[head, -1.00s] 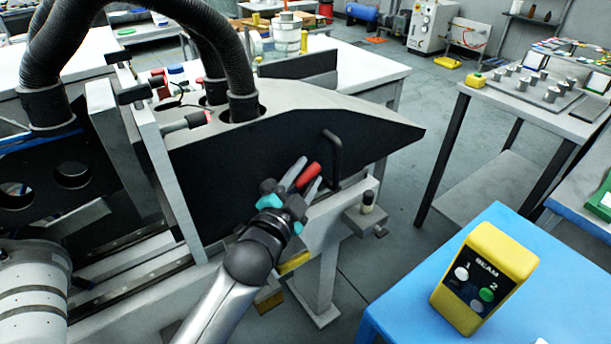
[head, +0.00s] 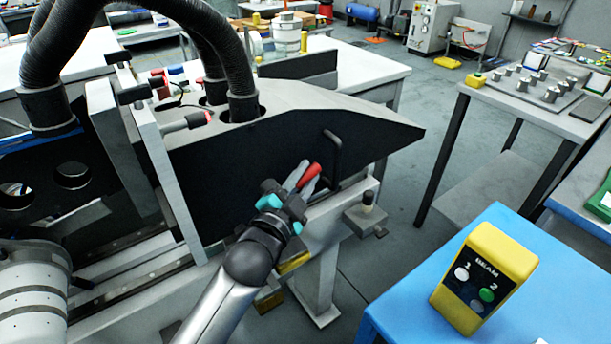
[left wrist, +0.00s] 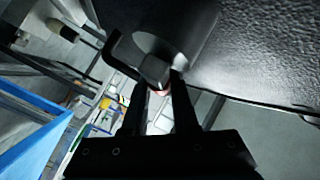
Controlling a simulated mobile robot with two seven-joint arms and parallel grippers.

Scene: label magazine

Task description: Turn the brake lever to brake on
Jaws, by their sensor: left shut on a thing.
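The brake lever with its red grip (head: 309,175) is on the black side panel of the grey machine in the head view. My left gripper (head: 305,179) is shut on the red grip, a finger on each side of it. In the left wrist view my left gripper's dark fingers (left wrist: 158,104) point at the lever's dark round hub (left wrist: 178,30). Only a small reddish bit of the grip shows there between the fingers. My right gripper is not in view.
A black bar handle (head: 332,155) stands out from the panel just right of the lever. A knobbed block (head: 366,213) sits below it. A yellow button box (head: 484,278) stands on a blue table (head: 400,290) at the front right. Bare floor lies between.

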